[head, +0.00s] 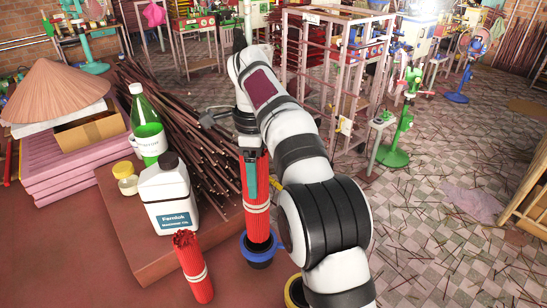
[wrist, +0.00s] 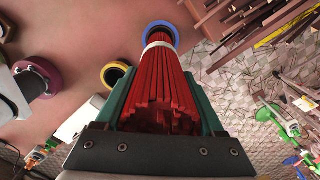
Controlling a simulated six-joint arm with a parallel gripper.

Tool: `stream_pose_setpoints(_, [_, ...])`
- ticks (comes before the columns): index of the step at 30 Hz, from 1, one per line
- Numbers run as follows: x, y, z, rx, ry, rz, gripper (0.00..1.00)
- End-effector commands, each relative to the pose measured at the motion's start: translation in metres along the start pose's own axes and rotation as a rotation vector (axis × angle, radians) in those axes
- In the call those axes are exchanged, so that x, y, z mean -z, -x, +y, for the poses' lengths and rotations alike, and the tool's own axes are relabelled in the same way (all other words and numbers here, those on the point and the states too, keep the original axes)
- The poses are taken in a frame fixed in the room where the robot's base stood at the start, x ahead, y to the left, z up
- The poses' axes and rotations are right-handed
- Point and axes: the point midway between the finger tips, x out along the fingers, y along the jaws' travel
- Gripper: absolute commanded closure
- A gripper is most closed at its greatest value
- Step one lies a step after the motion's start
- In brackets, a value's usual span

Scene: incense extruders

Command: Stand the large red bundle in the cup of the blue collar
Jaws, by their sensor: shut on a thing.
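The large red bundle (head: 257,215) has a pale band and is upright in my gripper (head: 251,180). The gripper's teal fingers are shut on its upper part; in the wrist view my gripper (wrist: 160,80) has the bundle (wrist: 160,85) between its fingers. The cup with the blue collar (head: 245,250) is at the bundle's lower end. In the wrist view the blue collar (wrist: 150,27) shows around and beyond the bundle's far end. I cannot tell whether the end is inside the cup or just above it.
A smaller red bundle (head: 193,270) stands left of the blue collar. A yellow-collared cup (head: 290,293) is partly behind my arm. Red surface at front left is clear.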

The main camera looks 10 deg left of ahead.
Motion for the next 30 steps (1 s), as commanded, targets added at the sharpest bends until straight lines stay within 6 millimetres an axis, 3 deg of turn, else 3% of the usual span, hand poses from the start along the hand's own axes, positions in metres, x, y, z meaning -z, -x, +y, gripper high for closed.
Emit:
stream_pose_setpoints(21, [-0.001,-0.08,-0.002,-0.001,-0.001,0.0,1.0])
stream_pose_setpoints(30, [-0.001,-0.096,-0.002,0.0,-0.001,0.0,1.0])
